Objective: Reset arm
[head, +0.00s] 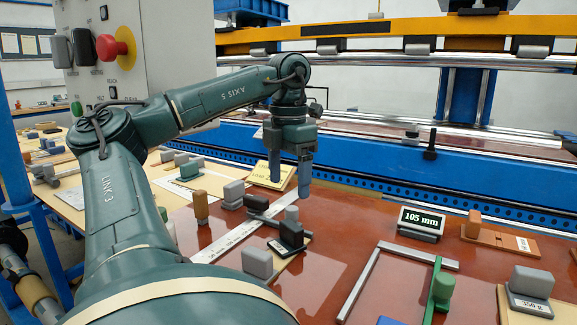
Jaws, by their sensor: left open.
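My left arm reaches in from the lower left, bends up and over, and ends in my left gripper (289,184). The gripper points down above the red-brown tabletop (345,200), with its two blue fingers apart and nothing seen between them. My right gripper is not in view.
A control box with a red emergency button (108,48) hangs at upper left. The blue machine bed (380,160) runs behind the table. A "105 mm" display (421,221), a green block piece (441,288) and a grey block (531,282) stand to the right.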

